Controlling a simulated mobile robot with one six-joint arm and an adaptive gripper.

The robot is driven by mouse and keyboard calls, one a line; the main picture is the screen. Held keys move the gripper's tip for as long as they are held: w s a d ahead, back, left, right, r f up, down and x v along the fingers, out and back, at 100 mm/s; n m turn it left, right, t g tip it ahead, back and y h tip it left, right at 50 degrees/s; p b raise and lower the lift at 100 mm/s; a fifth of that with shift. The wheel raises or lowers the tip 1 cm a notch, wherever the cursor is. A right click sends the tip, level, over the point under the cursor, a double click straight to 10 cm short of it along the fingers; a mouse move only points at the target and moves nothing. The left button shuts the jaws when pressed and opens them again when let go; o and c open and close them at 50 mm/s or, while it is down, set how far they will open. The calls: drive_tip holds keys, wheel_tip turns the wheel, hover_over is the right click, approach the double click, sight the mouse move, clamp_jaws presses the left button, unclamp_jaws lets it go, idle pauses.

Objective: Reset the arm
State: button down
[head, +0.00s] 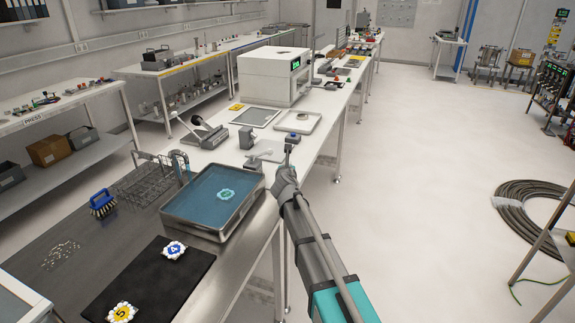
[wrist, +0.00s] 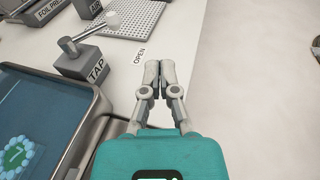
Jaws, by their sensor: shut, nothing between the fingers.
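My arm reaches forward along the right side of the workbench in the head view. My gripper (head: 288,150) is at the bench's right edge, and it also shows in the wrist view (wrist: 160,68). Its two fingers are together with nothing between them.
A metal tray (head: 205,232) of blue liquid holds a numbered flower-shaped piece (head: 226,194). Two more such pieces lie on a black mat (head: 140,288). A white oven-like box (head: 268,77) stands further back. Open floor (head: 430,180) lies to the right; a coiled hose (head: 530,205) rests there.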

drive_tip(key=s+d+f+m+g+h+p, duration=0.2)
drive_tip(key=s+d+f+m+g, duration=0.15)
drive_tip(key=s+d+m, duration=0.5)
drive_tip(key=s+d+f+m+g+h+p, duration=0.1)
drive_tip(key=s+d+f+m+g+h, duration=0.2)
drive_tip(key=s+d+m, duration=0.5)
drive_tip(key=s+d+f+m+g+y+p, duration=0.1)
drive_tip(key=s+m+g, duration=0.3)
drive_tip(key=s+m, duration=0.5)
drive_tip(key=s+d+f+m+g+y+p, duration=0.1)
drive_tip(key=s+d+m+g+y+p, duration=0.1)
drive_tip(key=s+m, duration=0.8)
drive_tip(key=s+d+g+y, duration=0.1)
drive_tip(key=g+y, duration=0.1)
drive_tip(key=g, duration=0.1)
drive_tip(key=shift+d+f, duration=0.2)
drive_tip(key=shift+d, duration=0.05)
